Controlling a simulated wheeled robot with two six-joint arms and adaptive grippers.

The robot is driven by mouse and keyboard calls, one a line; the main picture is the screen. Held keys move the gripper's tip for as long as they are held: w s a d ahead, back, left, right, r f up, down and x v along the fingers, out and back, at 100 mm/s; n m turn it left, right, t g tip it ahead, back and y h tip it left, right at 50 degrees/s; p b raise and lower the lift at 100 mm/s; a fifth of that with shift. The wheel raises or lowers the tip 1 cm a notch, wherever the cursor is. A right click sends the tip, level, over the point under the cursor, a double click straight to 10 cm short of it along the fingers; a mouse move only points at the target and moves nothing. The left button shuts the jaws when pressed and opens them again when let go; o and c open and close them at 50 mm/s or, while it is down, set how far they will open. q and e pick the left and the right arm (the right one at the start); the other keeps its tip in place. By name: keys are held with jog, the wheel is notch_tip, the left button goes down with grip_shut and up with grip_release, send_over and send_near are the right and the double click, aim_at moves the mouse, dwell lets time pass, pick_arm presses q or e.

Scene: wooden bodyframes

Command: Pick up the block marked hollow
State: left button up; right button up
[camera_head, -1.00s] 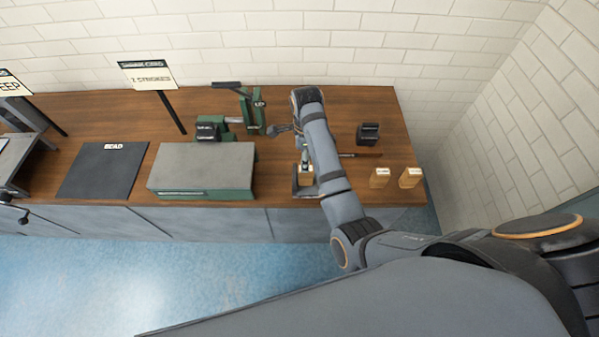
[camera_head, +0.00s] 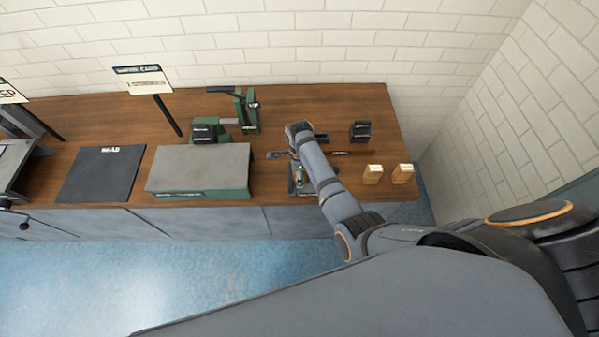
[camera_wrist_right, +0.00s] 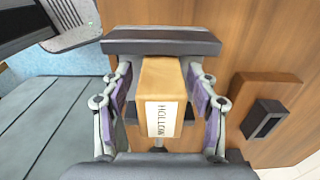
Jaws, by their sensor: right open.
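The block marked hollow (camera_wrist_right: 160,75) is a pale wooden block with a white label reading HOLLOW, seen in the right wrist view. My right gripper (camera_wrist_right: 163,100) is open, with one finger on each side of the block. Its purple pads look apart from the block's sides. In the head view my right gripper (camera_head: 299,178) is low over the front of the bench, and the arm and gripper hide most or all of this block. My left gripper is not in view.
Two other pale blocks, one (camera_head: 372,174) and another (camera_head: 403,173), stand to the right on the wooden bench (camera_head: 270,105). A dark object (camera_head: 360,131) stands behind them. A green-sided grey block (camera_head: 200,167) and a black mat (camera_head: 101,174) lie left.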

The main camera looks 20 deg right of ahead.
grip_shut()
dwell(0.3)
jog(key=shift+r, duration=0.1)
